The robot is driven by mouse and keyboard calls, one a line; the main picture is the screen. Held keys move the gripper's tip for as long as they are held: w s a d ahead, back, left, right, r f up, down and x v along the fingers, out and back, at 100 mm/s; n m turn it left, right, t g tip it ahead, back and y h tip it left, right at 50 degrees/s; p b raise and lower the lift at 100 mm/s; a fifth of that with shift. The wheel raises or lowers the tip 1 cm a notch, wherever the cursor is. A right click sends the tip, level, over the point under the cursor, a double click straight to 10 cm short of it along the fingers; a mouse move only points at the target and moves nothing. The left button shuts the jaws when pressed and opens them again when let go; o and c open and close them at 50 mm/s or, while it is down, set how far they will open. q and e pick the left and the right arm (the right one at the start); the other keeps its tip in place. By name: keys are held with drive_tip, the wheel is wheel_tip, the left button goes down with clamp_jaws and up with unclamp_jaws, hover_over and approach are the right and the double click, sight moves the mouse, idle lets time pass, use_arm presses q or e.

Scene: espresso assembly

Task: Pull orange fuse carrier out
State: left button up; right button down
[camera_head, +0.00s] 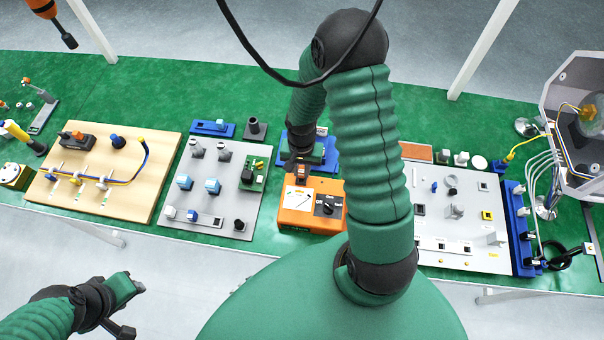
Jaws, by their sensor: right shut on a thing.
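My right gripper (296,167) points down at the back edge of an orange box (298,219) with a white gauge face and a dark dial. It is shut on a small orange-red piece (302,172), which I take to be the orange fuse carrier. The fingers and wrist cover most of this piece, so I cannot tell whether it is still seated or lifted. My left gripper (137,306) is in front of the table at the lower left, far from the box. Its jaw opening is not clear.
A wooden board (112,195) with cables and a grey panel (237,160) stand left of the box. A white panel (465,215) and a blue cable block (521,240) are at the right. My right forearm hides the table between the box and the white panel.

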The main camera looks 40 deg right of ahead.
drive_tip(key=shift+a+r, duration=0.1)
drive_tip(key=shift+r+p, duration=1.4)
drive_tip(key=shift+p, duration=0.05)
wheel_tip(320, 180, up, 3)
drive_tip(key=p, duration=0.3)
drive_tip(key=shift+r, duration=0.1)
